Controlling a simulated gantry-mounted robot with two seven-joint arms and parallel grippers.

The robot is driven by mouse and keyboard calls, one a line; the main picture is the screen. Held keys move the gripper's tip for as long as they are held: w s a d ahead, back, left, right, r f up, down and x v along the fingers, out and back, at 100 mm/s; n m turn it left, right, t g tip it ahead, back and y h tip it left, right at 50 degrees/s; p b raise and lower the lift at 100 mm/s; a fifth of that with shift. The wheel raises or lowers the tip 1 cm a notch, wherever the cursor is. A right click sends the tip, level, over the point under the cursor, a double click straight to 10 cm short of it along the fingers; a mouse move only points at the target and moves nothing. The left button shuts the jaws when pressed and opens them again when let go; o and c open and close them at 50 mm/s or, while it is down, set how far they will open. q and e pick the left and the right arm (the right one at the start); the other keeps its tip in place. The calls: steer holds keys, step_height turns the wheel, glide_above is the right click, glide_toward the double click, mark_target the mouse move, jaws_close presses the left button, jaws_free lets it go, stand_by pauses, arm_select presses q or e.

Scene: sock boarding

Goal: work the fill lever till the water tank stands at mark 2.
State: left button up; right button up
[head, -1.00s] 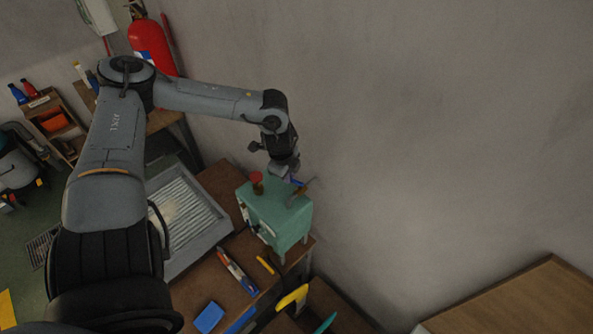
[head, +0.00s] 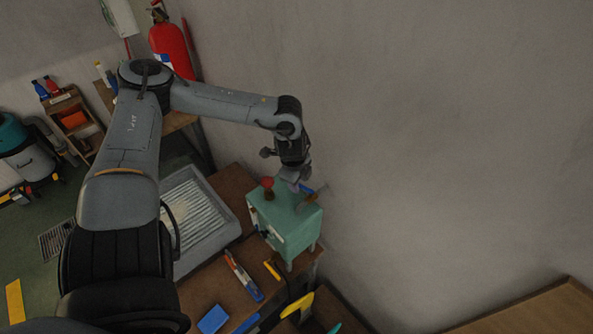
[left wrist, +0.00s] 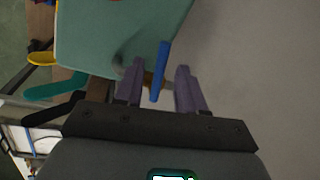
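The green water tank (head: 290,228) stands on the brown bench against the wall. A red knob (head: 267,182) rises from its top. A blue lever handle (head: 308,189) shows at the tank's far edge, just under my left gripper (head: 300,184). In the left wrist view the tank (left wrist: 105,40) fills the upper left. The blue handle (left wrist: 161,72) lies between the two fingers of my left gripper (left wrist: 160,88), with gaps on both sides. That gripper is open. The level marks are too small to read. My right gripper is not in view.
A grey ribbed tray (head: 232,228) lies left of the tank. A blue block (head: 212,319), a marker-like tool (head: 243,275) and yellow items (head: 298,306) lie on the bench in front. The wall is close behind the tank. A red extinguisher (head: 172,48) hangs at the back.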

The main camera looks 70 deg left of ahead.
arm_select(q)
step_height(320, 180, up, 10)
steer(key=s+d+p, duration=0.1)
steer(key=p, duration=0.4)
steer(key=shift+s+r, duration=0.2)
steer(key=shift+s, duration=0.15)
steer(key=shift+d, duration=0.1)
